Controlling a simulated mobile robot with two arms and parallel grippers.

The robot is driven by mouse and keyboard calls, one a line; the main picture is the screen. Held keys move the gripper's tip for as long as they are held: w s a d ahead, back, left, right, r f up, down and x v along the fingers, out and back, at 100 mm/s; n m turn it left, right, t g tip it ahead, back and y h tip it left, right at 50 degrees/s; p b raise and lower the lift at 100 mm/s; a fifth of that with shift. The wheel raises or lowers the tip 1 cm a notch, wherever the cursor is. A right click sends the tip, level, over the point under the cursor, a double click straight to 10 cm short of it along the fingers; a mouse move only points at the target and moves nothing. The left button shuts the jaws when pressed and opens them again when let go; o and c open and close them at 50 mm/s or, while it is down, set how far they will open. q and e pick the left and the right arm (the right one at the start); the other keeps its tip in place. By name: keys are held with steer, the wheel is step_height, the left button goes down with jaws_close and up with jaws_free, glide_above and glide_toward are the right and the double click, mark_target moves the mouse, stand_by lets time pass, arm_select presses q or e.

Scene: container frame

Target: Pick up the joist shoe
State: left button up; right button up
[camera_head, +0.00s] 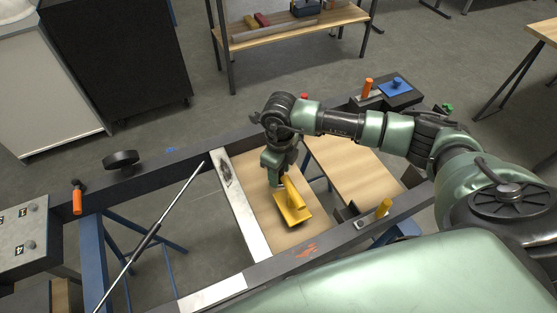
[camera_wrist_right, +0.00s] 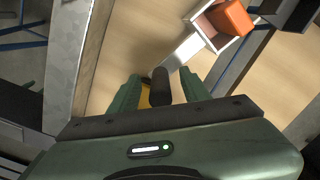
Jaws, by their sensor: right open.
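A yellow piece (camera_head: 292,208) with a flat base and an upright part, apparently the joist shoe, rests on the wooden board inside the dark frame. My right gripper (camera_head: 276,180) is right at its upper end, pointing down. In the right wrist view the fingers of my right gripper (camera_wrist_right: 160,88) are apart. A small part of the yellow piece (camera_wrist_right: 145,97) shows between them, beside a dark rounded part. The fingers hide most of it there. I cannot tell whether they touch it. My left gripper is in neither view.
The dark frame (camera_head: 252,272) surrounds the board (camera_head: 258,178), with a pale metal strip (camera_head: 240,205) at left. A thin rod (camera_head: 170,213) leans across the left opening. A metal bracket (camera_wrist_right: 199,22) with an orange block (camera_wrist_right: 231,17) shows in the wrist view.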

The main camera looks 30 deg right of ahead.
jaws_close()
steer(key=shift+w, duration=0.1)
stand_by(1.2)
